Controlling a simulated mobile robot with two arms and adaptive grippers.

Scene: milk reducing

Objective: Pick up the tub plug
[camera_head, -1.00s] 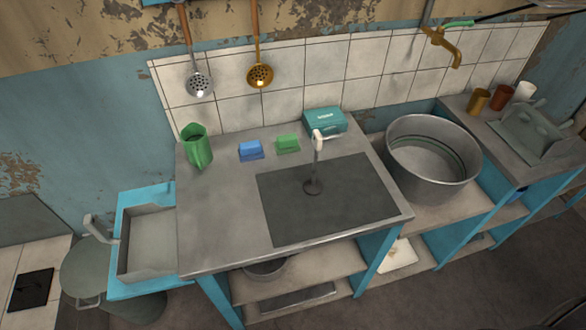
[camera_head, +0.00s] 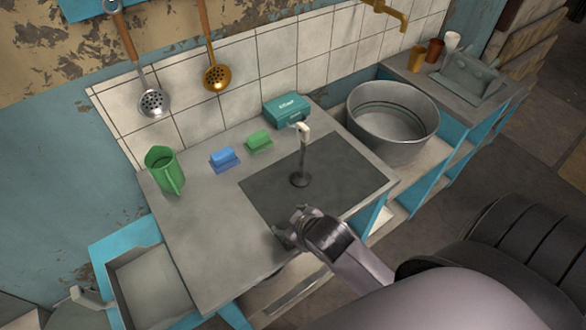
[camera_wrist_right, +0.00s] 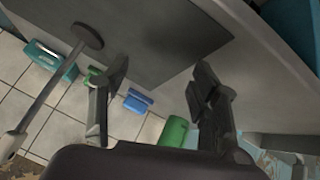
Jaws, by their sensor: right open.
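What looks like the tub plug (camera_head: 303,158), a thin upright grey rod with a dark round disc at its base and a pale top, stands on the dark grey panel (camera_head: 345,170) of the counter. My right gripper (camera_head: 290,226) is over the counter's front part, nearer the camera than the plug and apart from it. In the right wrist view the plug (camera_wrist_right: 58,82) is at the left, outside the fingers. The right gripper (camera_wrist_right: 160,76) is open there, with nothing between its fingers. My left gripper is not in view.
A green jug (camera_head: 163,172), blue block (camera_head: 223,160), green block (camera_head: 258,141) and teal box (camera_head: 286,109) stand along the counter's back. A large metal tub (camera_head: 393,150) is at right. A low basin (camera_head: 150,285) is at left. The counter's left middle is clear.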

